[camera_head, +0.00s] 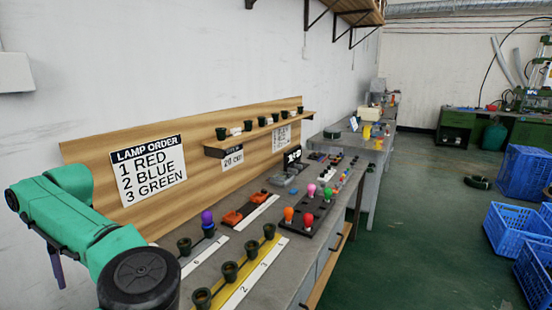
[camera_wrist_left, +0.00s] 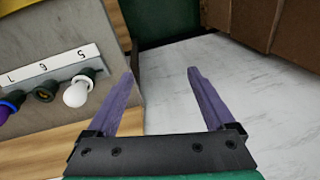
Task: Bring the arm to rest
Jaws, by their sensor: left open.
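My left arm, green with a black joint, comes in at the left of the head view. A purple finger of its left gripper (camera_head: 56,268) hangs below it, left of the bench. In the left wrist view the left gripper (camera_wrist_left: 162,72) is open, its two purple fingers wide apart with nothing between them. My right gripper is not in view.
The bench holds a yellow strip (camera_head: 262,262) with several dark sockets, a purple bulb (camera_head: 207,218), and a dark tray with coloured bulbs, including a red bulb (camera_head: 308,220). A lamp order sign (camera_head: 149,170) hangs on the wooden backboard. Blue crates (camera_head: 515,230) stand right on open green floor.

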